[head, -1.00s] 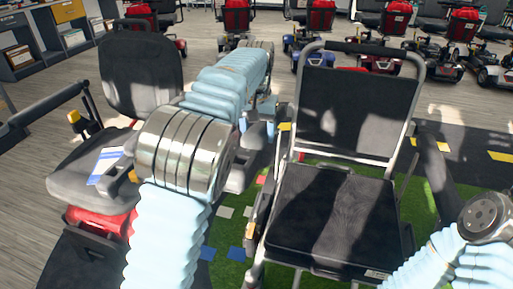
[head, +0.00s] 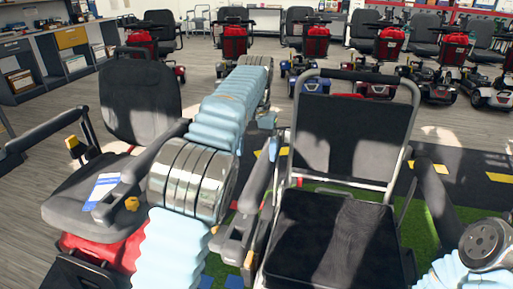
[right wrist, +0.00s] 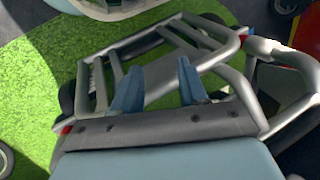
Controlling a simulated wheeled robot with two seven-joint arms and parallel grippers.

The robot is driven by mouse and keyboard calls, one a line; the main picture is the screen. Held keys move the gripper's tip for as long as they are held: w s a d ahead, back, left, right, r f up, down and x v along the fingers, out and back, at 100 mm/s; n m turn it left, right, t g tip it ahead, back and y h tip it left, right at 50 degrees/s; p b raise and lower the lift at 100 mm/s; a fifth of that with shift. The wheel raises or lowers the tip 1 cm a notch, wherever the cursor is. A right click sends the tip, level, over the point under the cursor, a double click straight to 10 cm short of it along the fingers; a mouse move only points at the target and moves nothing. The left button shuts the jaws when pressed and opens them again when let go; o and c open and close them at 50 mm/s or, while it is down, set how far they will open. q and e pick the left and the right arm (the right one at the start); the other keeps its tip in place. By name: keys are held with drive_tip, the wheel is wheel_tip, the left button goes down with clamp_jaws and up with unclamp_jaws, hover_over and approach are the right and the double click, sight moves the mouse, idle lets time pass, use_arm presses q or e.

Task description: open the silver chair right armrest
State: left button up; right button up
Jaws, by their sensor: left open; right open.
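The silver chair has a black backrest (head: 350,122), a black seat (head: 335,235) and a silver tube frame. It faces me, right of centre in the head view. One dark armrest (head: 437,195) slopes forward at its picture-right side. A grey armrest (head: 258,178) slopes down at its picture-left side, partly behind my left arm. My left gripper (head: 269,135) points down by the backrest's picture-left edge, near that armrest's upper end; its fingers are small here and partly hidden. My right gripper (right wrist: 158,85) is open in the right wrist view, with blue fingers over silver tubes (right wrist: 215,62).
A dark scooter seat (head: 140,98) with armrests and a blue-white leaflet (head: 102,190) stands close at left. Several scooters (head: 378,65) line the back. Green floor (right wrist: 35,85) shows under the tubes. Shelves (head: 55,60) stand far left.

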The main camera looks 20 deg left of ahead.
use_arm(q)
wheel_tip(320, 180, up, 8)
drive_tip(key=shift+f, duration=0.25)
drive_tip(key=shift+s, duration=0.1)
idle(0.4)
